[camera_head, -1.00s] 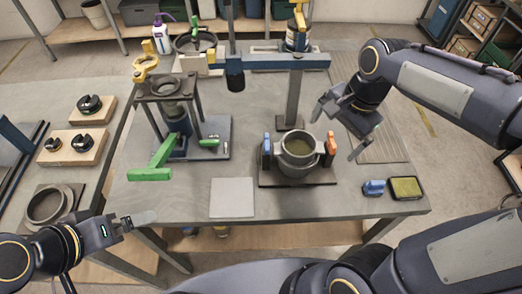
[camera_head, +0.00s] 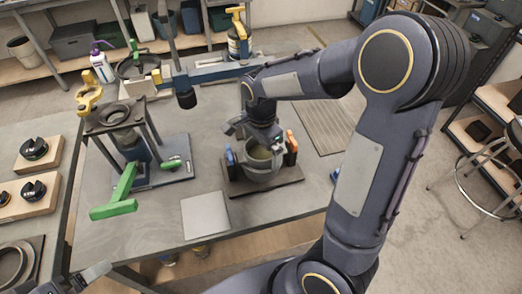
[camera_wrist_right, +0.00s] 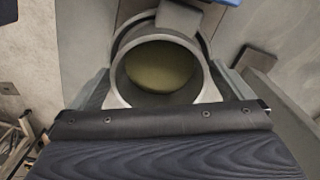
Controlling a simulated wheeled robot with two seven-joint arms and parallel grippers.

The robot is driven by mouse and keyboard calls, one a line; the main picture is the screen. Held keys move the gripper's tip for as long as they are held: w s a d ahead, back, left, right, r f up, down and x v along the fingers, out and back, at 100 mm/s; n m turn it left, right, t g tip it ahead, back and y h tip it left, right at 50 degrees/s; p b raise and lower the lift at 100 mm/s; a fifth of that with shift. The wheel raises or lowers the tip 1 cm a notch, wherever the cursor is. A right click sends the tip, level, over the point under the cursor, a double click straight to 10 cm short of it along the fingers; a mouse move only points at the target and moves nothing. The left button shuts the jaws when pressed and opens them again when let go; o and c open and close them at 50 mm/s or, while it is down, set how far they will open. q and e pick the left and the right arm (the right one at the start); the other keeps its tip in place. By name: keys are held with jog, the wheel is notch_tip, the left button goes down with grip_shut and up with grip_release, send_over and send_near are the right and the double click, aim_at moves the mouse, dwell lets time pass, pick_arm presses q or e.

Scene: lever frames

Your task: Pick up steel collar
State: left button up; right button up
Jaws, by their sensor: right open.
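The steel collar appears to be the round grey metal ring (camera_head: 258,175) on a dark base plate on the table, with an olive surface inside it. In the right wrist view the ring (camera_wrist_right: 117,72) fills the middle. My right gripper (camera_head: 258,131) is open above it, pointing down, with a finger on either side of the ring in the wrist view. I cannot tell whether they touch it. The arm and gripper hide its upper back part. My left gripper (camera_head: 92,273) shows only partly at the lower left edge; its jaws are unclear.
A blue clamp (camera_head: 229,155) and an orange one (camera_head: 291,141) flank the ring closely. A blue beam (camera_head: 215,73) crosses behind. A press stand with a green handle (camera_head: 122,190) stands left. A light square plate (camera_head: 205,215) lies in front; the table around it is clear.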

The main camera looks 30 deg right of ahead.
jog(key=c, duration=1.3)
jog(key=shift+r, duration=0.1)
